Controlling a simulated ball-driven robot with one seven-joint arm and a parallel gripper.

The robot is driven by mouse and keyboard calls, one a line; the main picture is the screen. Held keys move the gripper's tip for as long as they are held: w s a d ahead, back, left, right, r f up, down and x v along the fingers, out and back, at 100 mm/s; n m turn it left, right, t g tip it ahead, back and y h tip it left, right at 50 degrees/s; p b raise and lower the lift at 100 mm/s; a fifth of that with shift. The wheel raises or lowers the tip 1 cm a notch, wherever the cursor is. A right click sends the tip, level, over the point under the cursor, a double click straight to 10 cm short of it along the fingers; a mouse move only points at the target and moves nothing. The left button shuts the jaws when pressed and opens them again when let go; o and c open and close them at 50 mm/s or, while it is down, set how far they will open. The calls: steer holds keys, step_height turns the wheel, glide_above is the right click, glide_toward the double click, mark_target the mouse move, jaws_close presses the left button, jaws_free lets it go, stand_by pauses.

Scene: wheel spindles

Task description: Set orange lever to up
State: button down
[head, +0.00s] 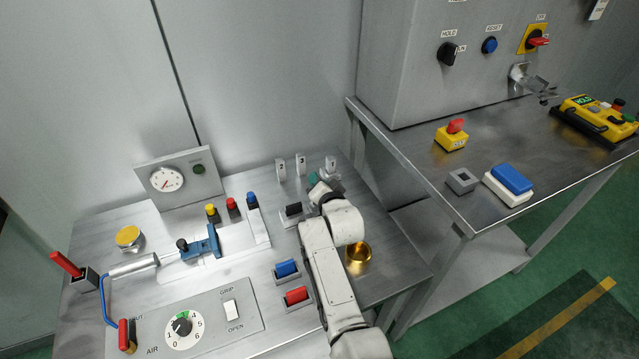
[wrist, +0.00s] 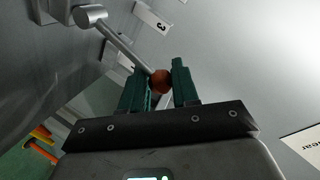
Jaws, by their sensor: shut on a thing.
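The orange lever shows in the wrist view as a grey rod with an orange-brown ball knob (wrist: 162,81). The rod runs from a round grey pivot at the upper left down to the knob. My gripper (wrist: 160,80) has its green fingers on either side of the knob and is shut on it. In the head view, my gripper (head: 322,186) is at the back right of the left table, beside the upright number tags. The lever is hidden there behind my gripper and arm.
Number tags 2 (head: 281,169) and 3 (head: 300,165) stand just left of my gripper. A black-handled switch (head: 293,210) is close by, and a brass cup (head: 358,252) sits right of my arm. Blue (head: 287,268) and red (head: 296,296) buttons lie left of my arm.

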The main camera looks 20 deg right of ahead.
steer(key=c, duration=0.9)
jaws_free()
steer(key=shift+w+a, duration=0.1)
steer(key=shift+a, duration=0.45)
steer(key=shift+d, duration=0.15)
steer(key=shift+s, duration=0.55)
steer(key=shift+v, duration=4.9)
